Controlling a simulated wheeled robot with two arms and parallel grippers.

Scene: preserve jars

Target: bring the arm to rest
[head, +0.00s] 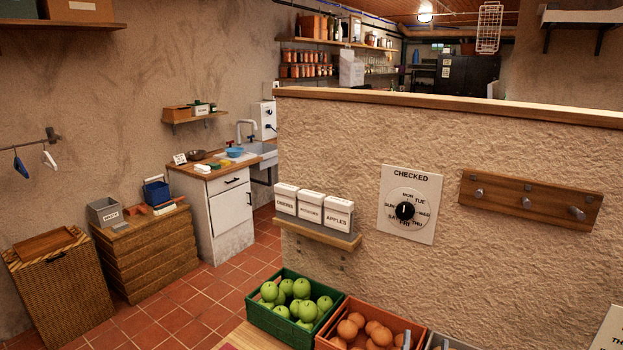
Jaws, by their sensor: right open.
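Only a small grey part of my right gripper (408,340) seems to show, at the bottom edge in front of the orange crate's right end. It is open, and I see nothing held in it. The rest of my right arm is out of the picture. My left gripper is not in view.
A green crate (262,318) of green apples and an orange crate (385,312) of round orange-brown produce stand at the bottom. Behind them rises a rough half wall (500,260) with a small shelf (318,232) of labelled boxes, a CHECKED dial (408,204) and a peg rail (530,200).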

